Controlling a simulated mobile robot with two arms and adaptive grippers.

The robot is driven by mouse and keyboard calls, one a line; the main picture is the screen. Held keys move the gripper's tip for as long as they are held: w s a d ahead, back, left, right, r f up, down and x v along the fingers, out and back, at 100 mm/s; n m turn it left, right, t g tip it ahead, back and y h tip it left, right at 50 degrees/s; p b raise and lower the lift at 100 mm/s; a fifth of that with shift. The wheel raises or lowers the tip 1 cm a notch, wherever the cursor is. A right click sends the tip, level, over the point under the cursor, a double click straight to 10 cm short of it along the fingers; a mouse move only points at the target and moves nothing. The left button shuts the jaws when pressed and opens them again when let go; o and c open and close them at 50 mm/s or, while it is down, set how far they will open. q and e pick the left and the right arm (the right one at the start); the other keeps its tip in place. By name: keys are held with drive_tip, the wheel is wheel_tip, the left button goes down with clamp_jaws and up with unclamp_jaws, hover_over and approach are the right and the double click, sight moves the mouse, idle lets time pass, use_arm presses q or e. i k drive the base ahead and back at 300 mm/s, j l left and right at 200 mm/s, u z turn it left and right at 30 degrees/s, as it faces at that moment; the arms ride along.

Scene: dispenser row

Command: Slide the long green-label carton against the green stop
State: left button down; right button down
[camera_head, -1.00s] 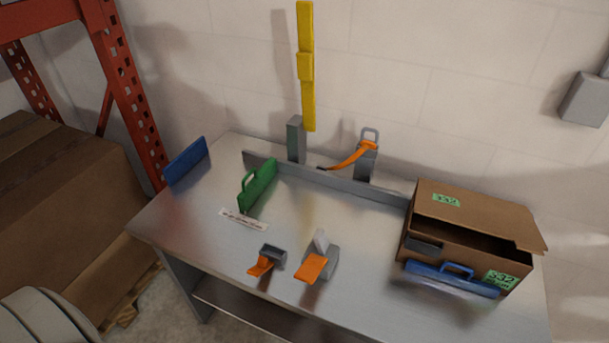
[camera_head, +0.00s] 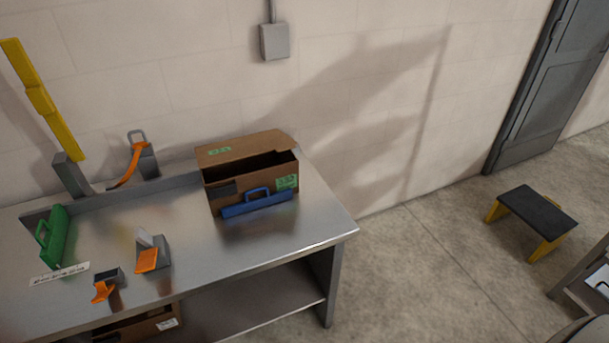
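The long brown carton (camera_head: 228,178) with green labels stands on the right part of the metal table, near its back edge. Its top flap is raised and the opening looks dark inside. A blue piece with a handle (camera_head: 257,204) stands along the carton's front side. The green stop (camera_head: 56,238), an upright plate with a handle, stands at the left of the table. A wide stretch of table lies between the stop and the carton. Neither of my grippers is in view.
Two grey devices with orange levers, a small one (camera_head: 106,285) and a larger one (camera_head: 151,254), sit near the table's front. A yellow bar (camera_head: 42,98) rises at the back left. A black-topped step stool (camera_head: 537,213) stands on open floor at right.

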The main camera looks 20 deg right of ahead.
sight(226, 184)
drive_tip(key=k+u, duration=0.2)
drive_tip(key=u, duration=0.2)
drive_tip(key=k+j+u, duration=0.1)
drive_tip(key=u, duration=0.25)
drive_tip(key=k+j+u, duration=0.15)
drive_tip(key=k+u, duration=0.25)
drive_tip(key=i+l+u, duration=0.1)
drive_tip(key=l+u, duration=0.25)
drive_tip(key=l, duration=0.95)
drive_tip(key=l+u, duration=0.35)
drive_tip(key=l, duration=0.9)
drive_tip(key=k, duration=0.05)
